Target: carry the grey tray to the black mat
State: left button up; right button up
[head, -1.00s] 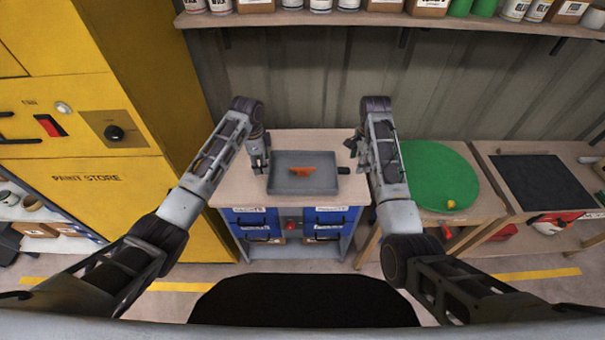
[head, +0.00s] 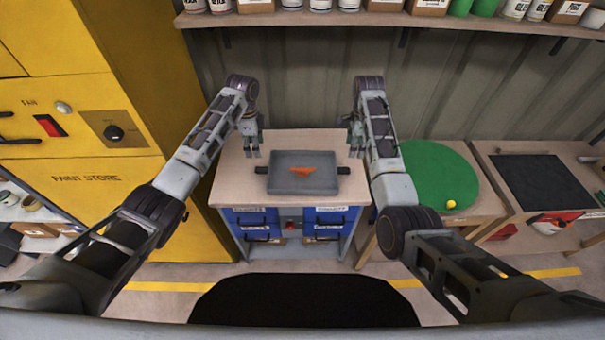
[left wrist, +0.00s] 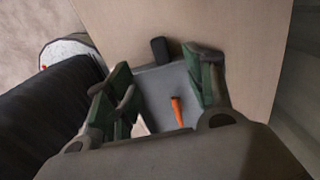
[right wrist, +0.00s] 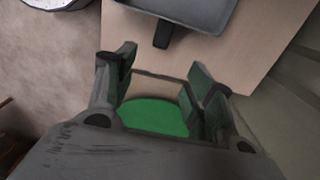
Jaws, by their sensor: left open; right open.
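The grey tray (head: 318,185) lies on the wooden top of a workbench, with an orange piece (head: 290,170) in it. It has a black handle on its left (head: 261,170) and one on its right (head: 343,170). My left gripper (head: 252,154) is open and empty, near the left handle; the left wrist view shows the tray (left wrist: 152,92) beyond its fingers. My right gripper (head: 356,153) is open and empty, near the right handle; the right wrist view shows that handle (right wrist: 163,34) beyond its fingertips. The black mat (head: 545,182) lies on a bench at the far right.
A green round mat (head: 425,170) with a yellow ball (head: 451,204) lies on the table between the workbench and the black mat. A yellow paint store cabinet (head: 85,205) stands at the left. A shelf (head: 400,20) with cans and boxes runs along the back wall.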

aim_at(259, 169)
pick_arm(q)
jog(key=shift+f, duration=6.8)
pick_arm(e)
jog(key=shift+f, duration=6.8)
pick_arm(q)
jog(key=shift+c, duration=0.2)
pick_arm(e)
jog(key=shift+c, duration=0.2)
pick_arm(q)
grip_shut()
pick_arm(e)
grip_shut()
